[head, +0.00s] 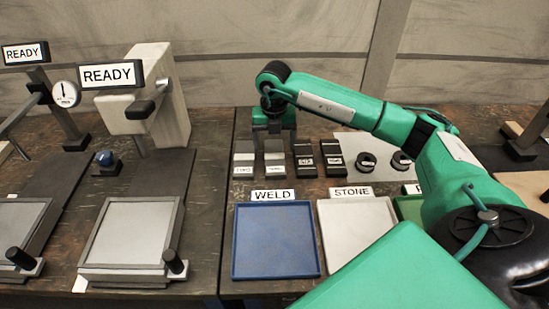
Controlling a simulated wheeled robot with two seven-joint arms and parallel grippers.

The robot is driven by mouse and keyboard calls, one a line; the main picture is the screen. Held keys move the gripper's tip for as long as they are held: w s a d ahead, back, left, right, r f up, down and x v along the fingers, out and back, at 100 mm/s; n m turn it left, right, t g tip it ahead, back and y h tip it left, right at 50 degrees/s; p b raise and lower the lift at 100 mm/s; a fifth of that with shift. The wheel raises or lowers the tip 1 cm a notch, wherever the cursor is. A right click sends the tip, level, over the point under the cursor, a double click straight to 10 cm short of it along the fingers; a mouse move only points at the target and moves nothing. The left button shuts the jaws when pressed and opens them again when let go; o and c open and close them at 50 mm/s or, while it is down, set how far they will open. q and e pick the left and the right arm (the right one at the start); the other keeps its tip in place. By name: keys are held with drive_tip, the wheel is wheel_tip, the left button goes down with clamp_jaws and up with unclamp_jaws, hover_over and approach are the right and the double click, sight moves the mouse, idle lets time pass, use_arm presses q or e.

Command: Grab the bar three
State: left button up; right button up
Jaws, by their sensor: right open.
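Several labelled bars stand in a row behind the trays: a grey bar (244,157), a second grey bar (274,161) to its right, then a dark bar (304,158) and another dark bar (333,157). Their small labels are too hard to read, so I cannot tell which is bar three. My right gripper (273,138) points down over the second grey bar and hides its far part. It is open, with no bar seen held; whether it touches the bar I cannot tell. My left gripper is not in view.
In front of the bars stand a blue WELD tray (236,242), a pale STONE tray (358,228) and a partly hidden green tray (408,208). Two dark rings (366,162) lie right of the bars. Two instruments with READY signs (112,75) stand left.

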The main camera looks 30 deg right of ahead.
sight(275, 156)
drive_tip(key=shift+w+d+f+p, duration=0.1)
drive_tip(key=shift+f+p, duration=0.45)
drive_tip(key=shift+f, duration=2.1)
clamp_jaws()
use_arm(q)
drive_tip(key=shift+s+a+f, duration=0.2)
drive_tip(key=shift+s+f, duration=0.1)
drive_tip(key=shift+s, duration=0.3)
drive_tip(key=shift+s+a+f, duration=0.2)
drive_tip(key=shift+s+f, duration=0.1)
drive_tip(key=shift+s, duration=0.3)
use_arm(e)
drive_tip(key=shift+r, duration=0.15)
